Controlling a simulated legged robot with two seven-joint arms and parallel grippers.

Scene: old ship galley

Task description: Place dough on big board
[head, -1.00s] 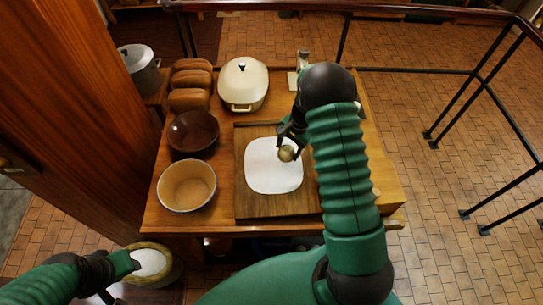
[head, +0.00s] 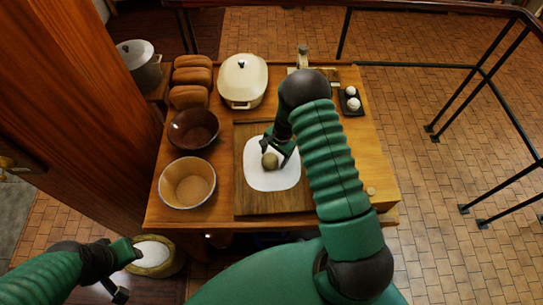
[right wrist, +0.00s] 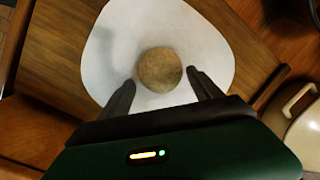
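The dough, a small tan ball (head: 270,160), is over the white rounded patch (head: 262,180) on the big wooden board (head: 250,207). My right gripper (head: 275,151) is right above the dough, fingers spread around it. In the right wrist view the dough (right wrist: 160,70) sits between and just beyond the fingertips (right wrist: 160,78), with a narrow gap showing on each side. It appears to rest on the white patch, with a shadow beside it. My left gripper (head: 128,272) is open and empty at the lower left, near a sack of white powder (head: 155,257).
Left of the board stand a tan bowl (head: 187,184) and a dark brown bowl (head: 193,130). Bread loaves (head: 191,77) and a cream lidded pot (head: 243,80) are behind. A dark tray with white eggs (head: 351,101) is at the back right. A metal railing (head: 470,92) runs beyond.

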